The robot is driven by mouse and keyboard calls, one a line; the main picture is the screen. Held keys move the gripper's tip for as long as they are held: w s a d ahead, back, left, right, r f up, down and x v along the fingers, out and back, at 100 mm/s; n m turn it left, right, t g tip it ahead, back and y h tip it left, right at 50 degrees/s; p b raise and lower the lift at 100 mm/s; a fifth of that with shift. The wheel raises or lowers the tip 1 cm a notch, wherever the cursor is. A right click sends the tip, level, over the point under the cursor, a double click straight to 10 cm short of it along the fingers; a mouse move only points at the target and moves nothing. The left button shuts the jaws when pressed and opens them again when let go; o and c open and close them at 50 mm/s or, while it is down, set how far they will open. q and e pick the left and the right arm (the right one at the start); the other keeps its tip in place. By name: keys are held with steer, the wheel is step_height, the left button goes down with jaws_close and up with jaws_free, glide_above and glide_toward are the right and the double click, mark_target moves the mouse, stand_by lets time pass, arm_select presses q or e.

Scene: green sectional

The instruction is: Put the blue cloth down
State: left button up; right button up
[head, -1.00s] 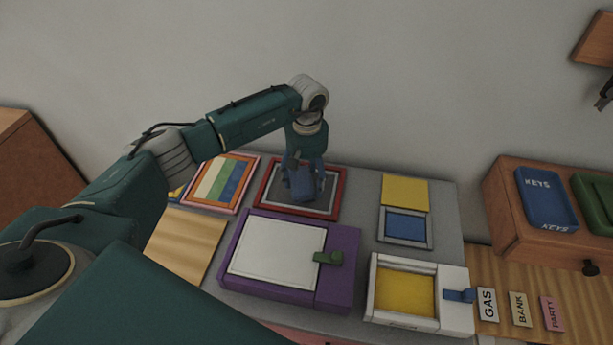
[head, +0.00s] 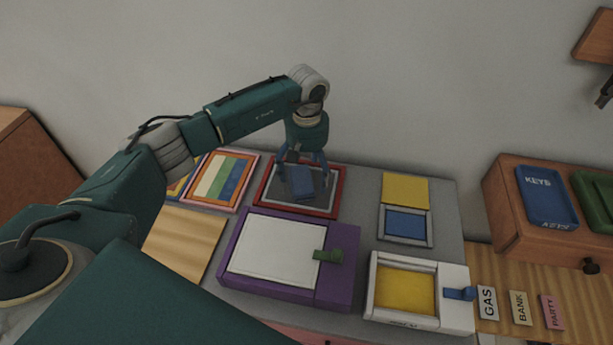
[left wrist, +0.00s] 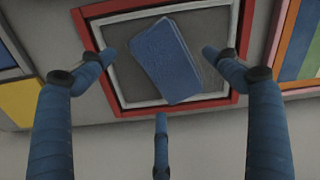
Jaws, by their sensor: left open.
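The blue cloth (head: 302,182) is a folded rectangle lying on the grey panel of the red-framed tray (head: 339,196). In the left wrist view the cloth (left wrist: 166,62) lies at a slight tilt inside the white inner border of the red frame (left wrist: 238,50). My left gripper (head: 305,166) is over the tray, just above the cloth. Its blue fingers (left wrist: 155,85) are spread apart around the cloth, with a gap on either side, and hold nothing. Whether the cloth lies fully flat is hard to tell. My right gripper is in neither view.
A purple box with a white panel (head: 275,252) stands in front of the tray. A striped board (head: 222,182) is to its left. A yellow and blue panel (head: 405,224) and a white-framed yellow box (head: 406,291) are to the right. The wall (head: 400,80) is close behind.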

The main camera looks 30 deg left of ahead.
mark_target(307, 178)
arm_select(q)
step_height(307, 178, up, 10)
steer(key=b, duration=0.2)
steer(key=shift+r, duration=0.2)
steer(key=shift+r, duration=0.1)
